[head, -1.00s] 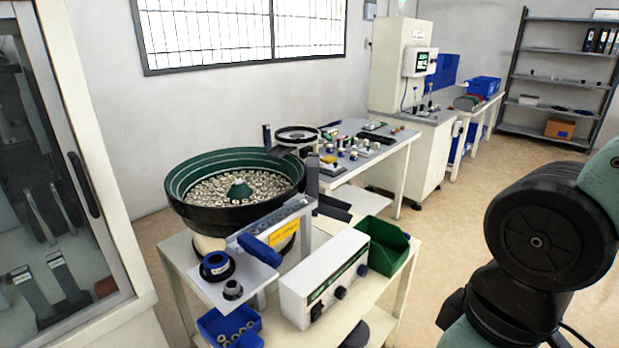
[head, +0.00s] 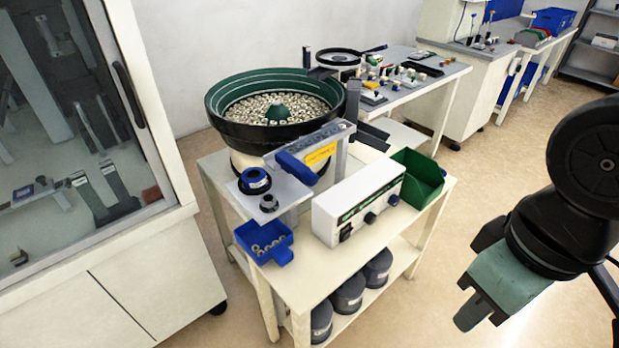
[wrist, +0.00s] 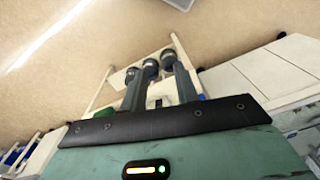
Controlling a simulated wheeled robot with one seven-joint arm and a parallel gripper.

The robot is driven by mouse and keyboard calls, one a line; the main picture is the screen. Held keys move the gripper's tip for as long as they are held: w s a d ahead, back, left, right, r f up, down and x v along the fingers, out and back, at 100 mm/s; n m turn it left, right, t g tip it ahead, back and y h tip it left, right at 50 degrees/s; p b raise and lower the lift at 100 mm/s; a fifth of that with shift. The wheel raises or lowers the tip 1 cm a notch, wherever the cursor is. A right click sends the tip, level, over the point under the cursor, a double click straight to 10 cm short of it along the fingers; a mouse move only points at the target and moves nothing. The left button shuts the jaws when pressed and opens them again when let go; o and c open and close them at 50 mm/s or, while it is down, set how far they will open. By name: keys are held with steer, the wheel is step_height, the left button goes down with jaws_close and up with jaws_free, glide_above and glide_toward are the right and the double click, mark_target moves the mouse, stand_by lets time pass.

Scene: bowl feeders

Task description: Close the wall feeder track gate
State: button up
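A large bowl feeder (head: 225,103) with a green inside, full of small metal parts, stands on the near cart. Its straight grey track (head: 325,134) carries a yellow label and a blue handle-like piece (head: 296,167). A smaller dark-rimmed bowl feeder (head: 340,58) stands behind it by the wall, with a dark lever-like piece (head: 376,48) at its right. I cannot tell which feeder is the wall one, nor its gate's state. My gripper (head: 472,312) is at the lower right, well apart from both feeders. In the wrist view my gripper (wrist: 159,82) shows two separated fingers with nothing between them.
The cart holds a white control box (head: 358,203), a green bin (head: 417,178) and a blue tray of parts (head: 264,242). A glass-fronted cabinet (head: 130,250) stands at the left. A table (head: 440,70) with small items is behind. Floor (head: 420,290) is clear right of the cart.

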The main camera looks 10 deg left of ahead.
steer(key=shift+w+a+f, duration=0.1)
steer(key=shift+w+f, duration=0.05)
steer(key=shift+w, duration=0.2)
steer(key=c, duration=0.5)
steer(key=w+a+f+p, duration=0.1)
steer(key=w, duration=0.1)
steer(key=w+a+f+m+y+p, duration=0.1)
steer(key=w+f, duration=0.1)
steer(key=w+f+y+p, duration=0.1)
steer(key=f, duration=0.1)
steer(key=shift+w+a+f+m+t, duration=0.2)
steer(key=shift+w+a+m+t, duration=0.1)
steer(key=shift+w+a, duration=0.1)
jaws_close()
steer(key=m+t+y+p, duration=0.2)
steer(key=m+t+y, duration=0.65)
steer(key=m, duration=0.55)
glide_toward(313, 183)
steer(key=shift+y, duration=0.25)
steer(key=p+x, duration=0.2)
steer(key=x, duration=0.4)
steer(key=shift+w+f, duration=0.15)
steer(key=shift+w, duration=0.1)
